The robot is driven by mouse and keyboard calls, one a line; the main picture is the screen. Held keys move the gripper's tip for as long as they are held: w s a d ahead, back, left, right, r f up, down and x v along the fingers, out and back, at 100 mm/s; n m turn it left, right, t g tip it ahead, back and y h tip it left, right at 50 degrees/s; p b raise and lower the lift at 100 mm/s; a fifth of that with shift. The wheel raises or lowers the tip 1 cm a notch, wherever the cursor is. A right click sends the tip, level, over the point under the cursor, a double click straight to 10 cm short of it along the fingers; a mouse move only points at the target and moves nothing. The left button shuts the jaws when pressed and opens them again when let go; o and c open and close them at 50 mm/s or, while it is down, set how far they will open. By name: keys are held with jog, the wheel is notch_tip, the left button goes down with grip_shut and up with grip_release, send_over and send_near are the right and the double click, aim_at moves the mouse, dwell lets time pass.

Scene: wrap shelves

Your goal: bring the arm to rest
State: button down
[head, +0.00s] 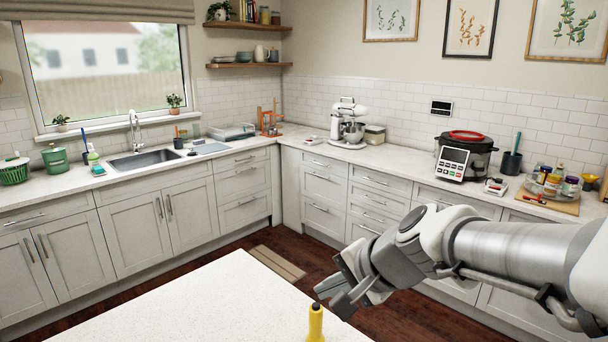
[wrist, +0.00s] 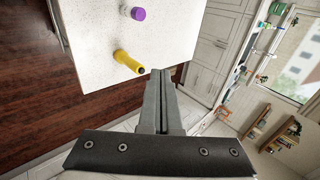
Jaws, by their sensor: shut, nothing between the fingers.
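My arm reaches in from the right in the head view, bent at the wrist. My gripper (head: 334,298) points down and left, held in the air by the right edge of the white island top (head: 190,312). Its fingers are shut together with nothing between them, as the wrist view (wrist: 160,74) also shows. A yellow item with a dark tip (wrist: 128,62) is on the island top near the fingertips. It appears upright in the head view (head: 315,322), cut off by the lower edge. The gripper is apart from it.
A purple-topped item (wrist: 138,13) is also on the island top. Beyond the floor, the back counter holds a stand mixer (head: 348,125), a dark cooker (head: 465,155) and a board with several jars (head: 550,200). A sink (head: 145,160) is at the left. The island's left part is clear.

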jog(key=s+d+n+h, duration=0.2)
jog(key=s+d+n, duration=0.2)
jog(key=s, duration=0.3)
jog(key=s+d+n+g+h, duration=0.1)
jog(key=s+d+n+h, duration=0.2)
jog(key=s+d+n, duration=0.2)
jog(key=s+d, duration=0.1)
jog(key=s, duration=0.1)
jog(key=shift+s+h, duration=0.3)
jog(key=shift+a, duration=0.1)
